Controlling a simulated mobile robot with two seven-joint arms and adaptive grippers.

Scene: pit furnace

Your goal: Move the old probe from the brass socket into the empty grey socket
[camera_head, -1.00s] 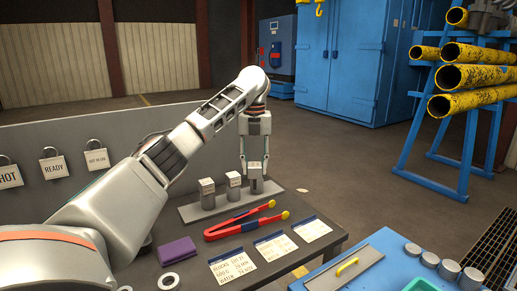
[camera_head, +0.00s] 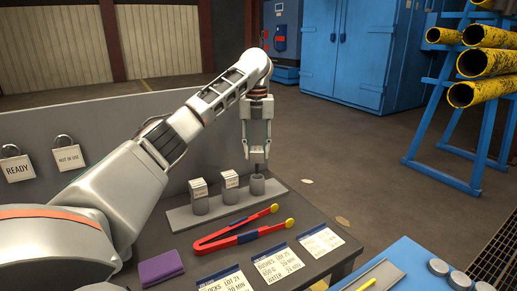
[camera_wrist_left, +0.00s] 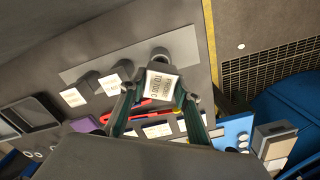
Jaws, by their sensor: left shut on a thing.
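My left gripper (camera_head: 257,161) is shut on a labelled probe, whose white printed tag (camera_wrist_left: 161,84) shows between the fingers in the left wrist view. The gripper is above the right-hand socket (camera_head: 257,187), which looks grey with a dark opening. I cannot tell whether the probe's lower end is clear of it. Two other sockets, the left one (camera_head: 201,207) and the middle one (camera_head: 231,196), stand in the same grey strip, each topped by a white-labelled block. No socket clearly looks brass. My right gripper is not in view.
Red-and-blue tongs (camera_head: 235,237) lie in front of the strip. A purple cloth (camera_head: 160,268) and several printed cards (camera_head: 279,261) are on the dark table. A grey panel with hanging tags (camera_head: 68,158) stands behind. A blue cabinet (camera_head: 350,50) is far back.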

